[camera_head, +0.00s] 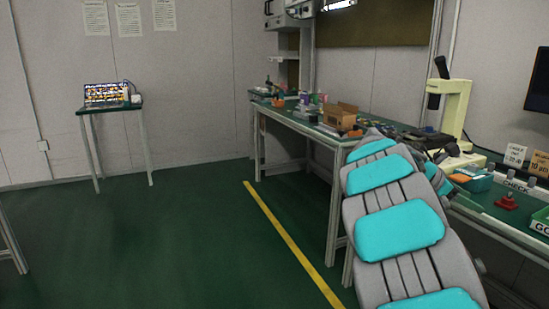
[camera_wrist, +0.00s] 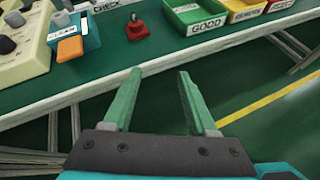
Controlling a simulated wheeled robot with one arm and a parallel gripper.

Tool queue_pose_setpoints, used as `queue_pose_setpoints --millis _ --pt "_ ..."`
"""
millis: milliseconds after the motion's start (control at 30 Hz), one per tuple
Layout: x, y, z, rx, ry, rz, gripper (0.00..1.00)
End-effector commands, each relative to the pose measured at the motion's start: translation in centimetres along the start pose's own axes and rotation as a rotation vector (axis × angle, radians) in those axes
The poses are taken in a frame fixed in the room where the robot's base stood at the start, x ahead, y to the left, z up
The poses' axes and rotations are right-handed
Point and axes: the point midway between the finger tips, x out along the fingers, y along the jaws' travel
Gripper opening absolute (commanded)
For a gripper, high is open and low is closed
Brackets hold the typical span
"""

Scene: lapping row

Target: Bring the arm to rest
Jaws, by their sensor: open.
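My gripper (camera_wrist: 159,73) shows at the bottom of the wrist view, with two green fingers spread apart and nothing between them. It is in front of the workbench's front edge, with the floor and bench legs behind the fingers. My grey and turquoise arm reaches across the right part of the head view, alongside the bench. In the head view the gripper itself is hidden behind the arm.
The long bench (camera_head: 302,127) runs along the right. A red knobbed piece (camera_wrist: 137,27), a teal box (camera_wrist: 73,38) and a green GOOD bin (camera_wrist: 194,15) stand near its edge. A small table (camera_head: 110,108) stands at the far left. The green floor (camera_head: 180,240) is clear.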

Motion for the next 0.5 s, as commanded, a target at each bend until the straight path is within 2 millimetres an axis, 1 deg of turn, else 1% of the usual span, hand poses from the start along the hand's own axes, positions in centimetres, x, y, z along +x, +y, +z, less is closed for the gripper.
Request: queue_pose_setpoints --millis 167,267,367,467,500 --pt "-1.0 -3.3 -0.5 0.138 0.062 -0.04 0.58" --pt "-1.7 -5.8 -1.3 0.235 0.109 -0.074 0.58" --pt "-2.8 -9.1 -2.4 0.364 0.172 -0.121 0.58" --pt "-4.4 -13.1 -4.5 0.522 0.255 -0.191 0.58" --pt "-5.2 -14.8 -5.6 0.584 0.29 -0.224 0.58"
